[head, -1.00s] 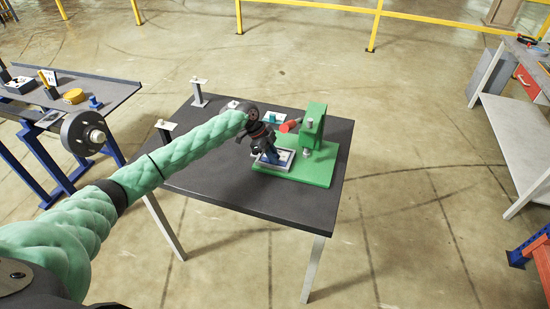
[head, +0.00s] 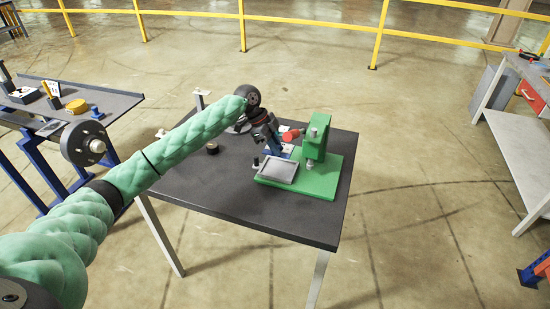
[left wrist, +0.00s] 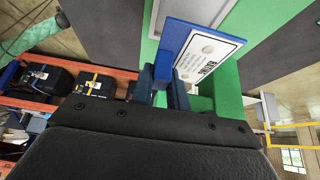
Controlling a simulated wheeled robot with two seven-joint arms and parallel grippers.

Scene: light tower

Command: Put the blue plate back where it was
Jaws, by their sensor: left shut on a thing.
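My left gripper (head: 270,142) is shut on the blue plate (head: 278,153) and holds it just behind the shallow grey tray (head: 278,173) of the green fixture (head: 318,180). The tray looks empty. In the left wrist view the blue plate (left wrist: 176,34) juts from between the dark blue fingers (left wrist: 165,85), with a white printed label (left wrist: 207,50) on it. The gripper and wrist hide part of the plate in the head view, so I cannot tell whether it touches the fixture. My right gripper is out of view.
The green fixture has an upright block (head: 315,140) with a red handle (head: 292,135) close to the gripper. The table's front left is clear. A side table (head: 100,100) stands left.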

